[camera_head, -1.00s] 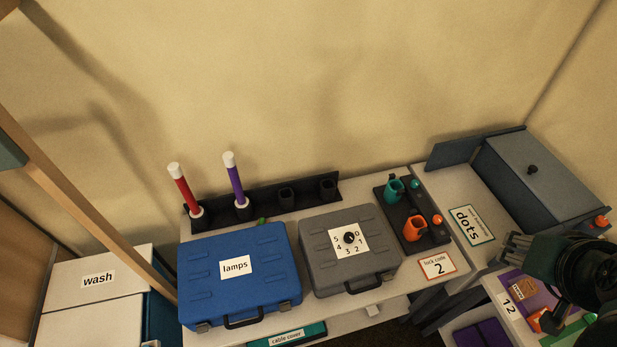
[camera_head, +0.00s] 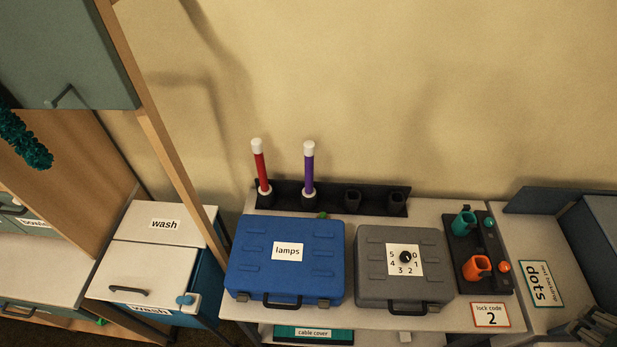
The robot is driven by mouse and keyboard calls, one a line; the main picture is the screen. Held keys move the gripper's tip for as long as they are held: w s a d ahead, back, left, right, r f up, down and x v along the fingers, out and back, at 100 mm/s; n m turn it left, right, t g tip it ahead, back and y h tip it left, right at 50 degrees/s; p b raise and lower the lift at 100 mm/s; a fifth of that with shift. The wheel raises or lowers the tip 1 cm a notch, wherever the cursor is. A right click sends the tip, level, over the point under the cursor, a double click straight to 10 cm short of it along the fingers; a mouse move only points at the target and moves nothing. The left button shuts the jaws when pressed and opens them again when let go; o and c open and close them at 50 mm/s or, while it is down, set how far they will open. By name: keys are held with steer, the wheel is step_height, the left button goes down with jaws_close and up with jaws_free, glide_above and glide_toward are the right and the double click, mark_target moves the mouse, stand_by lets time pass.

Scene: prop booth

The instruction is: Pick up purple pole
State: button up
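The purple pole (camera_head: 309,172) has a white cap and stands upright in a socket of the black rack (camera_head: 378,212) at the back of the table. A red pole (camera_head: 261,172) with a white cap stands in the socket to its left. Two sockets to the right are empty. My gripper (camera_head: 590,328) shows only in part at the bottom right corner, far from the purple pole. Its fingers are cut off by the frame, so its opening is unclear.
A blue case (camera_head: 287,275) labelled lamps and a grey case (camera_head: 400,285) with a dial stand in front of the rack. Teal and orange cups (camera_head: 476,267) sit in a holder to the right. A wooden post (camera_head: 170,150) rises on the left. Space above the poles is clear.

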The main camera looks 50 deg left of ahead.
steer(key=shift+o, duration=0.3)
steer(key=w+a+f+m+y+b, duration=0.2)
steer(key=w+a+m+y+b, duration=0.15)
steer(key=a, duration=0.95)
steer(key=w+a+f+m+y+b, duration=0.2)
steer(key=w+a+y+b, duration=0.15)
steer(key=a, duration=0.95)
steer(key=w+a+f+m+y+b, duration=0.2)
steer(key=w+a+m+y+b, duration=0.15)
steer(key=a, duration=0.95)
steer(key=s+a+f+m+y+b, duration=0.2)
steer(key=a+f+m, duration=0.1)
steer(key=a, duration=0.6)
steer(key=s+a+f+m+y+b, duration=0.2)
steer(key=a+f, duration=0.1)
steer(key=a, duration=0.7)
steer(key=m+g+y+b, duration=0.2)
steer(key=m+y+b, duration=0.15)
steer(key=m, duration=0.45)
glide_toward(311, 165)
steer(key=a, duration=0.2)
steer(key=w+a+b, duration=0.1)
steer(key=shift+a+r+h, duration=0.25)
steer(key=shift+a+h, duration=0.1)
steer(key=shift+h, duration=0.05)
steer(key=shift+x, duration=1.3)
steer(key=shift+b+x, duration=0.75)
steer(key=shift+x, duration=1.85)
